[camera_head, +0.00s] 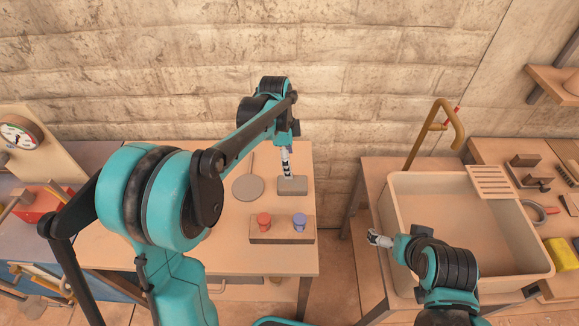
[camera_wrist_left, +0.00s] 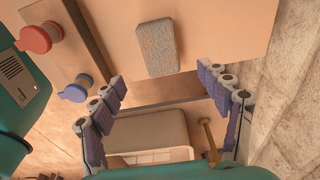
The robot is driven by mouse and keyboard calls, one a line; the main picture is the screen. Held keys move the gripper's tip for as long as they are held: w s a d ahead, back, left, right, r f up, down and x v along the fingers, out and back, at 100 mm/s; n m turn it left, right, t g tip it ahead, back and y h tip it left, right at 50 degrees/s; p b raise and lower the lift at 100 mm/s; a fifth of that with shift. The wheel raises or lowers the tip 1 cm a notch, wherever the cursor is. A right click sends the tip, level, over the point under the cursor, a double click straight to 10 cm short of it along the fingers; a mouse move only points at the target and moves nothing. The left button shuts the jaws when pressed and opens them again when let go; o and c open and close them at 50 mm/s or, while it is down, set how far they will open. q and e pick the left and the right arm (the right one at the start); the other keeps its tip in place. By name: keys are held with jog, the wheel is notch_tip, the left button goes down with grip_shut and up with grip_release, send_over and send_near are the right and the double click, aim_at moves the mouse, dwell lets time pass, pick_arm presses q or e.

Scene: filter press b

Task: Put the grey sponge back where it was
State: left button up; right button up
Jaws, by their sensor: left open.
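The grey sponge (camera_head: 293,187) lies flat near the right edge of the wooden table, to the right of a round grey paddle. It also shows in the left wrist view (camera_wrist_left: 157,47), speckled grey with rounded corners. My left gripper (camera_head: 287,172) is over the sponge in the head view, pointing down. In the left wrist view its two padded fingers (camera_wrist_left: 160,80) are spread wide, with nothing held between them, and the sponge lies just beyond the tips. My right gripper (camera_head: 378,239) is by the left rim of the sink; its fingers are too small to read.
A wooden block (camera_head: 282,238) with a red knob (camera_head: 264,221) and a blue knob (camera_head: 299,221) stands in front of the sponge. The round paddle (camera_head: 248,187) lies beside it. A gap separates the table from the beige sink (camera_head: 460,225). A yellow block (camera_head: 560,258) is far right.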

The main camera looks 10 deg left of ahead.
pick_arm(q)
jog(key=s+a+r+n+t, duration=0.3)
jog(key=s+r+n, duration=0.35)
jog(key=s, duration=0.35)
jog(key=s+a+f+n+t, duration=0.1)
jog(key=s+n+t, duration=0.1)
jog(key=s+n, duration=0.2)
jog(key=s+a+f+n+t+y, duration=0.1)
jog(key=s+n+t, duration=0.1)
jog(key=s+n, duration=0.3)
jog(key=shift+s+f, duration=0.25)
jog(key=shift+s, duration=0.9)
jog(key=shift+f, duration=0.1)
